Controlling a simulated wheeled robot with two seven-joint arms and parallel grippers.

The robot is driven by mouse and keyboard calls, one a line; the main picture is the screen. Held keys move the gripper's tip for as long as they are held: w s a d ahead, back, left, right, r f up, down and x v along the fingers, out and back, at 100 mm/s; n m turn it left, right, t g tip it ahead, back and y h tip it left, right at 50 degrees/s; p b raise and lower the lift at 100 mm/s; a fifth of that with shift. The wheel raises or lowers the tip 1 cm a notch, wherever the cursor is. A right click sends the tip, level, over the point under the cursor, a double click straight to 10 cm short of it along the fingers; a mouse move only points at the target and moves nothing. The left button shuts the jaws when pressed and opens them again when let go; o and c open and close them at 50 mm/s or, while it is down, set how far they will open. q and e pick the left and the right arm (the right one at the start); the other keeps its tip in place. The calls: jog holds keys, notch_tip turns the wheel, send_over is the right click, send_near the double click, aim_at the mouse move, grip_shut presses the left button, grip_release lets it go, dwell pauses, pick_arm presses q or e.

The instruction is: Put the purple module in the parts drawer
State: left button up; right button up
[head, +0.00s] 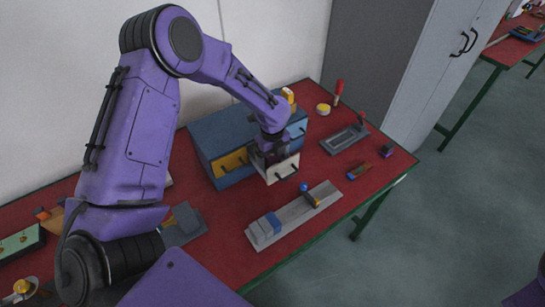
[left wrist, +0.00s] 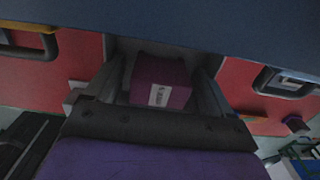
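The purple module (left wrist: 160,82), with a white label, shows in the left wrist view between my left gripper's fingers, inside the pulled-out drawer. My left gripper (head: 274,155) is over the white-fronted drawer (head: 283,170) in the head view, where the module is hidden. In the left wrist view the gripper (left wrist: 162,88) seems open, with dark gaps between the grey fingers and the module's sides. Whether the module rests on the drawer floor is hard to tell. My right gripper is out of view; only part of my right arm shows at the lower right.
The blue cabinet (head: 219,131) stands at the back of the red table (head: 222,258), with a yellow drawer (head: 229,163) left of the open one. A grey rail fixture (head: 293,216) lies in front. A grey tray (head: 344,139) and a small dark purple block (head: 387,150) lie at right.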

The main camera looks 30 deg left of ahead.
pick_arm(q)
jog(key=shift+r, duration=0.15)
notch_tip(320, 180, up, 12)
jog(key=b, duration=0.2)
dwell(1.1)
